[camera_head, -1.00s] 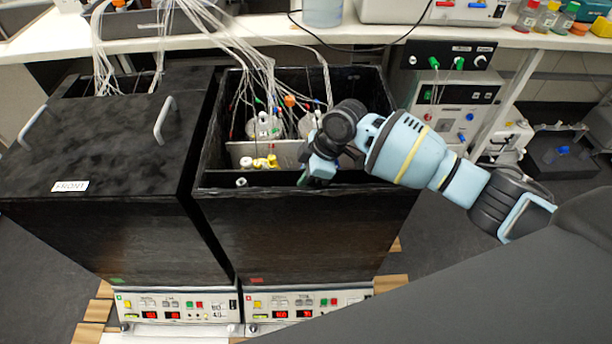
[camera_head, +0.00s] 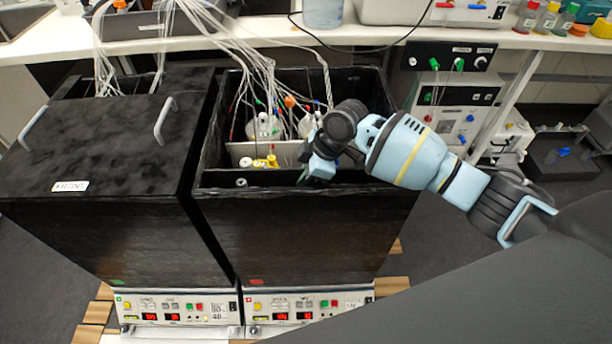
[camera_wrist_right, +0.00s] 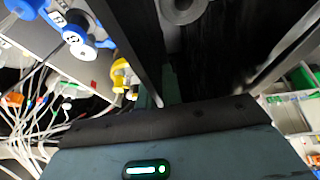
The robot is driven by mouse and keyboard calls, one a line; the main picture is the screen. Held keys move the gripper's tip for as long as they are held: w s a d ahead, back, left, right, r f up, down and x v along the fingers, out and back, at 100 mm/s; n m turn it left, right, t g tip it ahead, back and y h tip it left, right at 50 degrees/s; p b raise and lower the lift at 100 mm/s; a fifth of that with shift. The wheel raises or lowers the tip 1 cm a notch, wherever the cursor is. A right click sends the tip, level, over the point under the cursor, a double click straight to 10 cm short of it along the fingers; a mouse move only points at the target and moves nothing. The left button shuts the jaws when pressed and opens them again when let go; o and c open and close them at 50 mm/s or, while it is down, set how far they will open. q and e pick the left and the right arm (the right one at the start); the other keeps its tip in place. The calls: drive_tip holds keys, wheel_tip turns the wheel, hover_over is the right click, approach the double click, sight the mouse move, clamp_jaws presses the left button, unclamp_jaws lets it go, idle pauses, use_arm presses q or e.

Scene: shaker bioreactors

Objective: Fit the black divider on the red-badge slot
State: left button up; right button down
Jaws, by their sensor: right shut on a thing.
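The black divider (camera_head: 268,179) is a dark upright panel just inside the front wall of the right black box, with a pale ring (camera_head: 241,183) on it. Only its upper strip shows above the wall. My right gripper (camera_head: 312,176) reaches down at the box's front edge and is shut on the divider's top edge; its fingertips are partly hidden. The red badge (camera_head: 257,282) is low on the front of this box. In the right wrist view a dark panel with a grey ring (camera_wrist_right: 182,8) lies beyond my gripper. My left gripper is out of view.
Vessels (camera_head: 263,127) with tubes and yellow caps (camera_head: 267,162) stand in the box behind the divider. To the left is a closed black box (camera_head: 90,150) with handles and a green badge (camera_head: 118,282). Control panels (camera_head: 308,306) sit below; a bench (camera_head: 240,38) runs behind.

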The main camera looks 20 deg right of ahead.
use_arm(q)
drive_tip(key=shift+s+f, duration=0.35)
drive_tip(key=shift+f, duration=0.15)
use_arm(e)
wheel_tip(320, 180, down, 6)
drive_tip(key=s, duration=0.2)
drive_tip(key=shift+s+g+h, duration=0.15)
drive_tip(key=shift+g+h, duration=0.15)
drive_tip(key=shift+g, duration=0.1)
drive_tip(key=shift+w+f, duration=0.35)
drive_tip(key=shift+w, duration=0.2)
drive_tip(key=shift+w+f, duration=0.3)
drive_tip(key=shift+w, duration=0.25)
drive_tip(key=shift+r, duration=0.15)
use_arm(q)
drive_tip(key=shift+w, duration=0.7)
use_arm(e)
drive_tip(key=shift+s+d+r, duration=0.15)
drive_tip(key=shift+s+r, duration=0.05)
drive_tip(key=shift+r, duration=0.15)
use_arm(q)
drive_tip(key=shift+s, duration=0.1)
